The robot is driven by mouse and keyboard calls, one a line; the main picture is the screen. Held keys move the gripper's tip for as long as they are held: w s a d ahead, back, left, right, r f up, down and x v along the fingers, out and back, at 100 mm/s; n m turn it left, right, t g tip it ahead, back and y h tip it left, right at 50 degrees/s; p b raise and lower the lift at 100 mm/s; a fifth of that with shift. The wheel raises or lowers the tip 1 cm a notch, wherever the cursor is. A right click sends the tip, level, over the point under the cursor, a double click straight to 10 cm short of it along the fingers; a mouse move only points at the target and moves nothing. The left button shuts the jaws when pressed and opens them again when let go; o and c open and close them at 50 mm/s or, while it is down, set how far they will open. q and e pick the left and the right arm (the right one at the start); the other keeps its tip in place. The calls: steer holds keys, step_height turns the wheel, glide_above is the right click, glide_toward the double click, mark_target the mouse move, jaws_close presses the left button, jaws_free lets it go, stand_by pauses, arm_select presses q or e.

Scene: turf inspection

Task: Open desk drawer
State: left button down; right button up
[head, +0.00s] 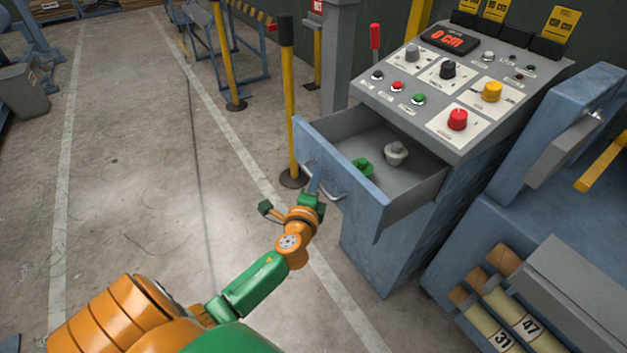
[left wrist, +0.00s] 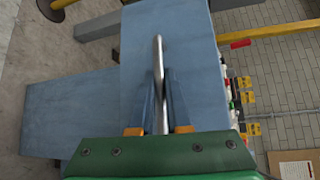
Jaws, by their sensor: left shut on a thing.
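The blue desk drawer (head: 345,170) is pulled out from the grey-topped control desk (head: 385,245), and its inside shows in the head view. A green piece (head: 362,168) and a grey knob-like piece (head: 396,153) lie in it. My left gripper (head: 314,185) is at the drawer's front. In the left wrist view its two fingers (left wrist: 163,105) are shut on the metal drawer handle (left wrist: 158,70), with the blue drawer front (left wrist: 190,60) behind. My right gripper is not in view.
Yellow posts (head: 290,110) stand just beyond the drawer's left side. The desk top carries buttons, knobs and a red display (head: 450,40). Numbered rolls (head: 495,325) sit in a holder at the lower right. The concrete floor (head: 130,170) to the left is mostly clear.

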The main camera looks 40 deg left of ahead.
arm_select(q)
steer(key=shift+w+d, duration=0.1)
steer(key=shift+w, duration=0.05)
steer(key=c, duration=0.9)
jaws_free()
steer(key=v, duration=0.7)
steer(key=shift+d, duration=0.1)
